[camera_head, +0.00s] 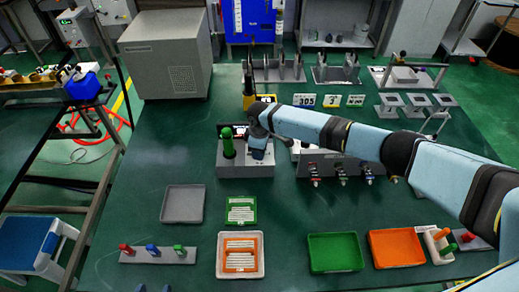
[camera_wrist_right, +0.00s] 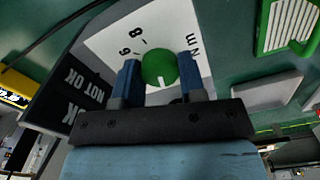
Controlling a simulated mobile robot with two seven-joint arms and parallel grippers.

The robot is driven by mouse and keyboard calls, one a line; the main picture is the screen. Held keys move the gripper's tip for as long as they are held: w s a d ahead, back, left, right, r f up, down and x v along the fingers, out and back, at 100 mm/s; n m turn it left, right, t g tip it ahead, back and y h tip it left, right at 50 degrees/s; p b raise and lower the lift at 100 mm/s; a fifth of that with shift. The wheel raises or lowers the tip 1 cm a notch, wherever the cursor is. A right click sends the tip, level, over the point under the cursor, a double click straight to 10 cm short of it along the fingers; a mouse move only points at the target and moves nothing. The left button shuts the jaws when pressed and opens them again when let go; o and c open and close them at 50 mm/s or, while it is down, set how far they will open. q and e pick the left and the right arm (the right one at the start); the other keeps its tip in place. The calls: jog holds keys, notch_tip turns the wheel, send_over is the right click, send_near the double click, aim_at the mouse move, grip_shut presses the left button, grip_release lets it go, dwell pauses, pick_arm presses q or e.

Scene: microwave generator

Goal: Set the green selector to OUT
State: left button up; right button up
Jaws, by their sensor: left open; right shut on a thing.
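A round green knob (camera_wrist_right: 159,66) with a short white pointer line sits on a white dial plate (camera_wrist_right: 118,40) in the right wrist view. The plate carries the marks 6 and 8 and a partly covered word; I cannot read OUT. My right gripper (camera_wrist_right: 159,78) is shut on the knob, one blue finger on each side. The pointer faces the bottom of that view. In the head view my right gripper (camera_head: 259,150) covers the knob on the grey box (camera_head: 245,171). My left gripper (camera_head: 153,288) is open at the bottom edge, mostly cut off.
A green upright handle (camera_head: 228,146) stands on the box's left. A black panel (camera_wrist_right: 88,85) reads OK and NOT OK. Grey (camera_head: 182,204), green (camera_head: 336,252) and orange (camera_head: 396,248) trays lie in front. My right arm crosses above hooks at the right.

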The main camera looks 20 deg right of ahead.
jog(key=shift+n, duration=0.4)
jog(key=o, duration=0.9)
notch_tip(320, 180, up, 14)
jog(key=shift+f+b, duration=0.1)
jog(key=shift+b, duration=0.35)
